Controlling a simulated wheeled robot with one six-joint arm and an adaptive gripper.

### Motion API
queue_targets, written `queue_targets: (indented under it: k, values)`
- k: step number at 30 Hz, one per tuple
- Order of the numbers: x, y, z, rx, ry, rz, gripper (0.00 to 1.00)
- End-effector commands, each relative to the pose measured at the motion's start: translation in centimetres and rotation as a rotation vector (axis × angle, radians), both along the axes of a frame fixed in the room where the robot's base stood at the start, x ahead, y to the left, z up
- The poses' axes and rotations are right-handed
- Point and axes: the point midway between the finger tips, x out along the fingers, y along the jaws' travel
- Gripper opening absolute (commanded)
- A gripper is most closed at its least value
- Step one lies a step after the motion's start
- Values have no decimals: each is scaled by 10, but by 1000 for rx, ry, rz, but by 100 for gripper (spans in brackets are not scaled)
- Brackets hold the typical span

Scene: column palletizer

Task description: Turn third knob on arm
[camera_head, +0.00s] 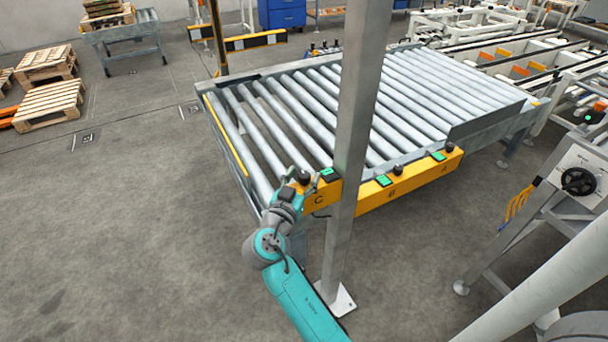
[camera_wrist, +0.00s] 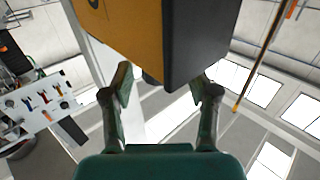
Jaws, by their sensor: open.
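A yellow control bar (camera_head: 408,190) runs along the near edge of the roller conveyor, with sections lettered C, B and A from left to right. A black knob (camera_head: 304,176) sits on top of section C, another black knob (camera_head: 395,170) on B and a third (camera_head: 449,147) on A. My gripper (camera_head: 302,182) is open at the left end of section C, its fingers close around the C knob's place. In the wrist view the yellow and dark grey box (camera_wrist: 140,35) fills the upper middle, above and between my open fingers (camera_wrist: 164,90). Contact with the knob cannot be told.
A grey steel post (camera_head: 352,150) stands just right of section C and hides part of the bar. The roller conveyor (camera_head: 290,110) lies behind. A panel with a black handwheel (camera_head: 579,181) is at the right. Open floor (camera_head: 120,230) lies left.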

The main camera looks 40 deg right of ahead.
Motion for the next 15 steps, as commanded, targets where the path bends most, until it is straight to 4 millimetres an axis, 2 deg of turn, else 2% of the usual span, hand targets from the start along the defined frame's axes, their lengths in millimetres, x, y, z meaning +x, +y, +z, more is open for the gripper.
queue_targets:
  k: [4, 13, 14, 15]
  values:
    - [4, -9, 0, 0, 0, 0, 59]
    - [5, -11, 0, 0, 0, 1, 59]
    - [5, -11, 0, 0, 0, 1, 57]
    - [5, -10, 0, 0, 0, 1, 47]
